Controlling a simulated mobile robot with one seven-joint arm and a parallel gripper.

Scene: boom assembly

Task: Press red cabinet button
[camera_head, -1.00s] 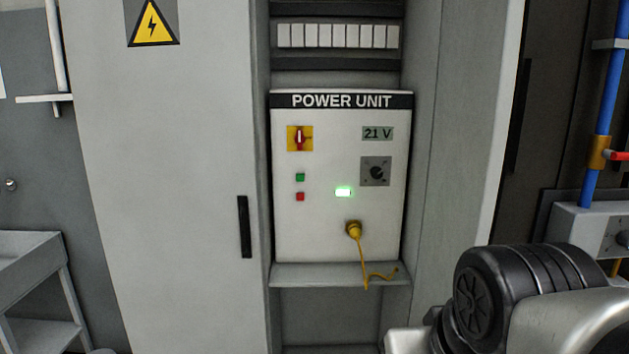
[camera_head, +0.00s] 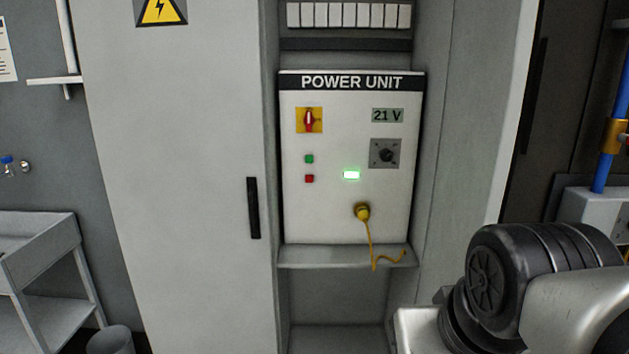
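The red button (camera_head: 309,179) is a small square on the white power unit panel (camera_head: 330,217), at its left side. A green button (camera_head: 309,159) sits just above it. A red rotary switch on a yellow plate (camera_head: 309,120) is higher up. A green lamp (camera_head: 351,175) glows to the right of the red button. The display (camera_head: 387,115) reads 21 V. My gripper is out of view; only links of my arm show at the lower right, apart from the panel.
A grey cabinet door (camera_head: 180,180) with a black handle (camera_head: 253,208) is left of the panel. A yellow plug (camera_head: 362,211) with a dangling cable sticks out of the panel above a small ledge (camera_head: 346,256). A grey trolley (camera_head: 40,240) and a bin (camera_head: 110,340) stand at the left.

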